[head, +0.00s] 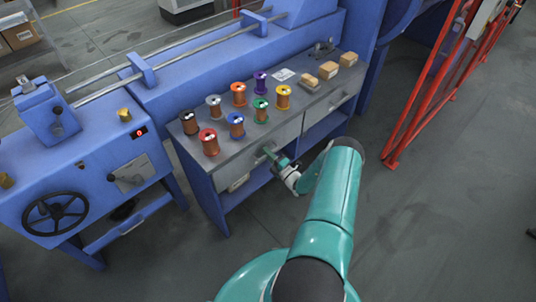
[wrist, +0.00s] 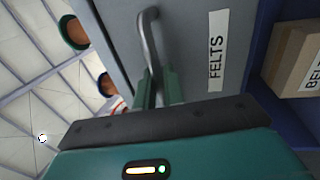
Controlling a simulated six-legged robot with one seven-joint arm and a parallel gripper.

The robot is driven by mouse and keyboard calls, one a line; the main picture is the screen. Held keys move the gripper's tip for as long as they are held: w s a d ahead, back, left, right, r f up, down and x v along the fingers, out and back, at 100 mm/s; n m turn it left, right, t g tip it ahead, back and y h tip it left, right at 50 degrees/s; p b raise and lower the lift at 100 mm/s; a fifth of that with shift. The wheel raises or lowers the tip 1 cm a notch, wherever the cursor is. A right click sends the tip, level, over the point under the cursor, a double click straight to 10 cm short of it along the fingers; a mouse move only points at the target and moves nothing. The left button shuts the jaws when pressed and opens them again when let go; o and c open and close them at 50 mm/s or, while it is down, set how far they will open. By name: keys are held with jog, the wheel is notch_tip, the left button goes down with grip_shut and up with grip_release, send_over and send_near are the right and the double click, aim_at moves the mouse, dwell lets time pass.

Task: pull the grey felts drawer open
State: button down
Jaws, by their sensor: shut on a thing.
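The grey felts drawer (wrist: 190,60) fills the middle of the wrist view, with a white label (wrist: 217,48) reading FELTS. Its bar handle (wrist: 150,45) is grey metal. My gripper (wrist: 158,88) is shut on the handle, its green fingers on either side of the bar. In the head view, the drawer front (head: 287,138) is in the left part of the workbench, under the top, and looks about flush with the bench front. My gripper (head: 270,154) is at that front; the fingers partly hide the handle there.
The bench top (head: 222,156) holds several wire spools, such as an orange one (head: 239,94), and small boxes (head: 328,70). A cardboard box (wrist: 297,60) sits beside the drawer in the wrist view. A red frame (head: 425,90) stands right. Floor (head: 420,220) before the bench is clear.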

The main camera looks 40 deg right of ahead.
jog(key=shift+s, duration=0.1)
jog(key=s, duration=1.8)
jog(key=shift+d, duration=0.25)
jog(key=c, duration=1.6)
grip_release()
jog(key=s, duration=0.4)
jog(key=s+f, duration=0.1)
jog(key=s, duration=0.4)
jog(key=s+f, duration=0.1)
jog(key=s, duration=0.3)
jog(key=shift+s+d+f, duration=0.2)
jog(key=shift+s+f, duration=0.05)
